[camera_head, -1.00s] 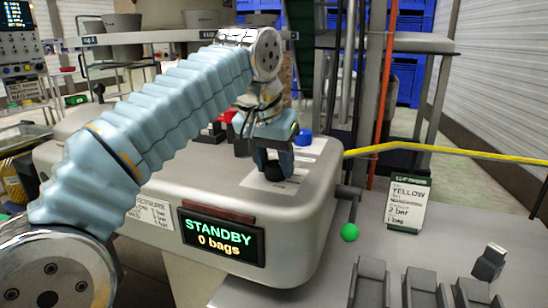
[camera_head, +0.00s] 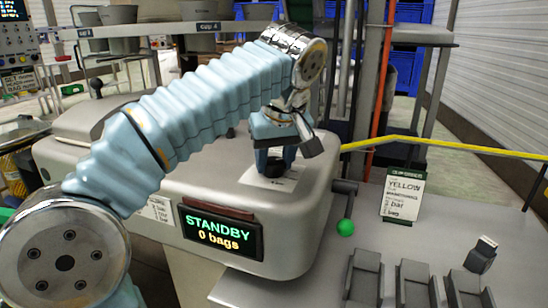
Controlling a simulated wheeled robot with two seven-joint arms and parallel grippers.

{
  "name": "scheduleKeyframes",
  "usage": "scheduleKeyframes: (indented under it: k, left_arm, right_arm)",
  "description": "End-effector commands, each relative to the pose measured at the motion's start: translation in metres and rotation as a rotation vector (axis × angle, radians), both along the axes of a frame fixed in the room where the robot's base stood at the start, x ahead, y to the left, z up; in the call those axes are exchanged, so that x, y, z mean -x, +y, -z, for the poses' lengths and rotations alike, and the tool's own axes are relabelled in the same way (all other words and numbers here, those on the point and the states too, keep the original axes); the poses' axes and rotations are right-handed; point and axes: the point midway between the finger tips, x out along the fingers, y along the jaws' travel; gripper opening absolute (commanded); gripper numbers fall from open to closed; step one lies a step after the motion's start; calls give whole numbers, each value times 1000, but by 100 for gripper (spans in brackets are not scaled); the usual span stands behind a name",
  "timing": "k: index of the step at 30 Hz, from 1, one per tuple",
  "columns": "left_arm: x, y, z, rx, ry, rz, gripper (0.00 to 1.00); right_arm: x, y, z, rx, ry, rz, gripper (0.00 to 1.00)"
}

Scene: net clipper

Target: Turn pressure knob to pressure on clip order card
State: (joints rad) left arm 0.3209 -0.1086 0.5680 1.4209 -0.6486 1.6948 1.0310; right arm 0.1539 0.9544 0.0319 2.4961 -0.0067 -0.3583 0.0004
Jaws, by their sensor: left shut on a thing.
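The clip order card (camera_head: 403,196) stands upright on the grey bench at the right and reads YELLOW, 2 bar and 1 bag. The pressure knob (camera_head: 274,169) is a small dark knob on top of the grey clipper machine (camera_head: 205,188). My left gripper (camera_head: 272,160) points down over the knob and is shut on it; its fingers hide part of the knob. The display (camera_head: 219,231) on the machine's front reads STANDBY, 0 bags. My right gripper is not in view.
A green-ended lever (camera_head: 345,227) sticks out at the machine's right side. Grey holders (camera_head: 414,285) stand on the bench in front.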

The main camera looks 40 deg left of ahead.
Motion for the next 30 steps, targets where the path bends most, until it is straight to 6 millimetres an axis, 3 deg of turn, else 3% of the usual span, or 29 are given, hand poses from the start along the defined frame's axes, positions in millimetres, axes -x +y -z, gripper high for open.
scheduleKeyframes:
  k: [19, 20, 24, 30]
  left_arm:
    - [-1, 0, -1, 0, -3, -58, 12]
    - [-1, 0, -1, 0, -3, -58, 44]
    - [-1, 0, -1, 0, -2, -57, 66]
    - [0, 0, 0, 0, -1, -57, 68]
  right_arm:
    - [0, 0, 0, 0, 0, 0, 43]
    - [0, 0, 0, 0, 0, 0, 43]
    - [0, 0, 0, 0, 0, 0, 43]
    - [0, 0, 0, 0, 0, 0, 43]
